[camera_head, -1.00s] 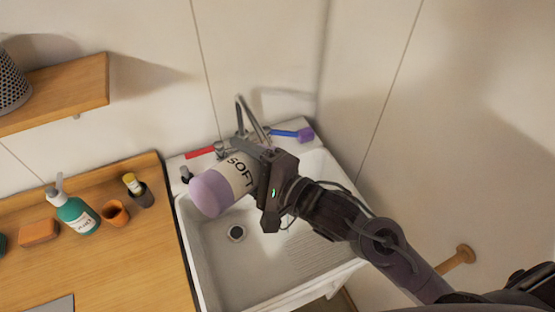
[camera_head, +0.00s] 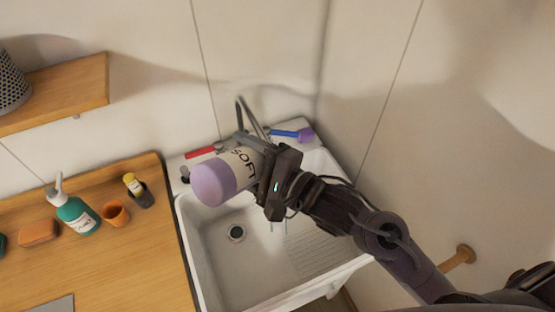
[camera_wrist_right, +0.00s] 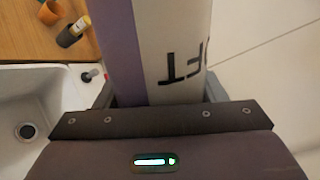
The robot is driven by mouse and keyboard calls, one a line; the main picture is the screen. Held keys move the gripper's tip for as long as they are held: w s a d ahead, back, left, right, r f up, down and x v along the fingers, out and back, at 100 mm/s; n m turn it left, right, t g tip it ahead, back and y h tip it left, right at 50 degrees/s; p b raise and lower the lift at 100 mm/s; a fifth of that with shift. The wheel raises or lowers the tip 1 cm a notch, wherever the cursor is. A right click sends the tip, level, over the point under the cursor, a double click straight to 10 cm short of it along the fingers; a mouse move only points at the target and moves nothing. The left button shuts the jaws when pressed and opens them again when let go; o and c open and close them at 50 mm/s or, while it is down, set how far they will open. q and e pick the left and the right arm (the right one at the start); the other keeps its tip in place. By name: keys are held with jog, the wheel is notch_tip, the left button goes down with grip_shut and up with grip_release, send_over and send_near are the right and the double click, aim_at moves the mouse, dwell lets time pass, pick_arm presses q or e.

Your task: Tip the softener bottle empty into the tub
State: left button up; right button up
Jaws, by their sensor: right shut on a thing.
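The softener bottle (camera_head: 216,184), with a purple end and a cream label reading "SOFT", lies tilted over the white tub (camera_head: 255,270). Its purple end points left and toward me; its other end is hidden behind my gripper. My right gripper (camera_head: 256,165) is shut around the bottle's labelled part. The wrist view shows the bottle (camera_wrist_right: 160,50) between the fingers. Thin pale streaks hang below the gripper over the tub; I cannot tell whether they are liquid. My left gripper is out of view.
A tap (camera_head: 244,112) rises behind the bottle. A red-handled item (camera_head: 200,153) and a blue-handled brush (camera_head: 290,134) lie on the tub's back ledge. The wooden counter (camera_head: 120,265) at left holds a green pump bottle (camera_head: 76,215), an orange cup (camera_head: 116,213) and a soap bar (camera_head: 39,232).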

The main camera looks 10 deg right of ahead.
jog(key=shift+s+a+f+n, duration=0.15)
jog(key=shift+a+f+n, duration=0.05)
jog(key=shift+f+n, duration=0.3)
jog(key=shift+s+a+f+n, duration=0.15)
jog(key=shift+f+n, duration=0.25)
jog(key=shift+n, duration=0.2)
jog(key=shift+f+n, duration=0.3)
jog(key=shift+n, duration=0.3)
notch_tip(320, 180, down, 10)
jog(key=a+n+t+h+b, duration=0.1)
jog(key=n+b, duration=0.1)
jog(key=n, duration=1.6)
jog(key=shift+s+f+t+b, duration=0.25)
jog(key=shift+s+t+b, duration=0.05)
jog(key=shift+s+b, duration=0.1)
jog(key=shift+n, duration=0.3)
jog(key=shift+f, duration=0.1)
